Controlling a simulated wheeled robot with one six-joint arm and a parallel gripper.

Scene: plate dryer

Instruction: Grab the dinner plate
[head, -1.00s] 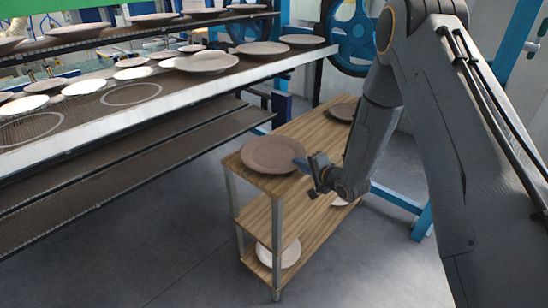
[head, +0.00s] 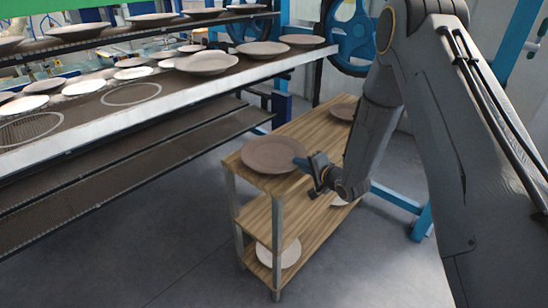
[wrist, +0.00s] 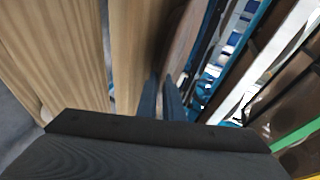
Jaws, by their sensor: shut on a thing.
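A brown, round dinner plate (head: 268,154) is at the near end of the wooden cart's top shelf (head: 300,132) in the head view. My gripper (head: 301,163) is at the plate's right rim, with its blue fingers shut on that rim. In the wrist view, the two fingers (wrist: 162,100) are close together, and the plate (wrist: 183,45) shows nearly edge-on beyond them. The plate looks level. I cannot tell whether it touches the shelf.
A second brown plate (head: 343,111) sits at the cart's far end, partly behind my arm. A pale plate (head: 279,253) lies on the bottom shelf. The dryer rack (head: 200,92), with several plates, stands at the left. Floor (head: 170,265) is open in front.

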